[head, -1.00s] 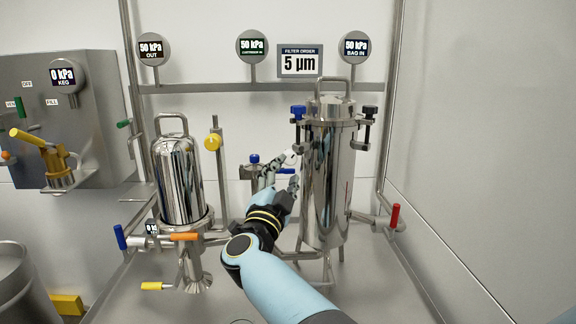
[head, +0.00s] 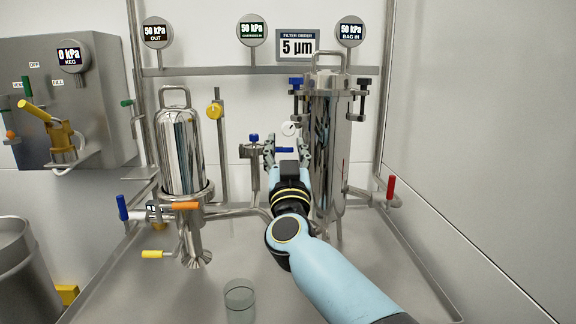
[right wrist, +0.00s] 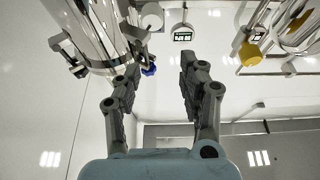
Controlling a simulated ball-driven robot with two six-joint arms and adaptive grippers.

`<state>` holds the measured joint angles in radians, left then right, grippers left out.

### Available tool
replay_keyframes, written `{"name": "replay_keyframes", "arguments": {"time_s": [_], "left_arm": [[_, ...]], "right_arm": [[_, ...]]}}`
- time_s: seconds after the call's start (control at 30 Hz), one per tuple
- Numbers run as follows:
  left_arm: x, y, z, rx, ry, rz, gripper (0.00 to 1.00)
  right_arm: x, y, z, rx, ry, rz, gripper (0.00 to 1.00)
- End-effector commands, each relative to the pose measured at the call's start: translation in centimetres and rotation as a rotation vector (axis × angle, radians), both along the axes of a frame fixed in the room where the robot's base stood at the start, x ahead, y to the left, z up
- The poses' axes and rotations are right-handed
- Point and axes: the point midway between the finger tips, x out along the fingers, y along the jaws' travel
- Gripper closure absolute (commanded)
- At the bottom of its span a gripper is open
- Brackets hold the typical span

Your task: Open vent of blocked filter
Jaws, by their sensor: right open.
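A tall steel filter housing (head: 327,150) stands right of centre, with a white round knob (head: 289,128) at its left side. A shorter steel filter housing (head: 180,155) stands at the left, with a yellow knob (head: 214,110) on a post beside it. My right gripper (head: 286,150) is open and points away, just left of the tall housing. A blue handle (head: 284,150) shows between its fingers; I cannot tell if they touch it. In the right wrist view the fingers (right wrist: 160,72) are apart, with a blue part (right wrist: 148,70) beside the left fingertip. My left gripper is not in view.
A small fitting with a blue cap (head: 254,138) stands left of the gripper. Gauges (head: 252,30) and a "5 µm" sign (head: 297,46) are above. A red handle (head: 390,188) is at right. A clear glass vessel (head: 239,295) sits on the open tray (head: 190,290).

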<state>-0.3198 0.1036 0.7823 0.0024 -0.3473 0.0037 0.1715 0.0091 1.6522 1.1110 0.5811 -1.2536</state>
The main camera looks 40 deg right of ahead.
Motion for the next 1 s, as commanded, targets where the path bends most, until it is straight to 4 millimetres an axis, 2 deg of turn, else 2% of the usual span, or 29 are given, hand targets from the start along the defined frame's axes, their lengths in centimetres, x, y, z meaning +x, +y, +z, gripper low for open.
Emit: {"name": "replay_keyframes", "arguments": {"time_s": [0.03, 0.2, 0.37, 0.73, 1.0], "left_arm": [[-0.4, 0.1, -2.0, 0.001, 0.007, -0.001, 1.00], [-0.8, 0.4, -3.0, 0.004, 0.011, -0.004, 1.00], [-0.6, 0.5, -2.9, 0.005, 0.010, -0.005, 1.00], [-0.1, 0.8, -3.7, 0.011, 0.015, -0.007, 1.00], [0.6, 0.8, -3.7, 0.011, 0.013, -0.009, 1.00]], "right_arm": [[-0.3, -0.4, -2.1, -0.029, 0.010, 0.005, 0.58], [-0.7, -1.2, -3.3, -0.057, 0.018, 0.007, 0.58], [0.7, -2.0, -2.3, -0.055, 0.014, 0.006, 0.58], [6.2, -5.3, 0.2, -0.053, 0.015, 0.006, 0.58], [7.7, -6.2, 1.0, -0.052, 0.016, 0.005, 0.58]]}}
